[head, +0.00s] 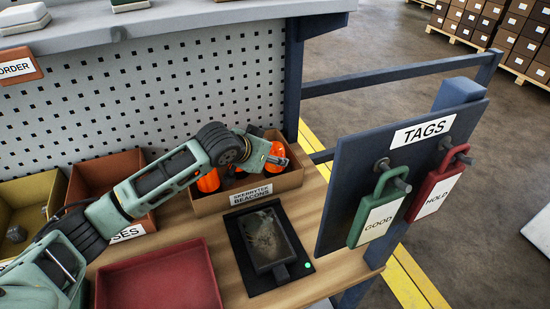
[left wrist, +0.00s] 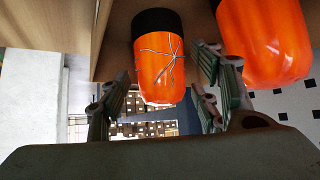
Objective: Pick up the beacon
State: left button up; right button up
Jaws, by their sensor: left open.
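Orange beacons with dark bases are in the brown bin labelled "Skerrytee Beacons" (head: 247,196). In the head view one beacon (head: 209,181) is at the bin's left and another (head: 278,152) is at its right, partly behind my gripper. My left gripper (head: 268,160) is over the bin, its fingers small in this view. In the left wrist view the open fingers (left wrist: 160,100) lie on either side of a beacon with dark crack lines (left wrist: 160,62). A second beacon (left wrist: 265,40) is close by to the right. I cannot tell whether the fingers touch either one. My right gripper is not in view.
A red tray (head: 160,280) is to the left. A board with green "Good" (head: 378,220) and red "Hold" (head: 437,192) tags stands at the right. A perforated panel is behind.

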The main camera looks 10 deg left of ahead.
pick_arm(q)
jog(key=shift+x, duration=1.1)
jog(key=shift+r, duration=0.1)
jog(key=c, duration=1)
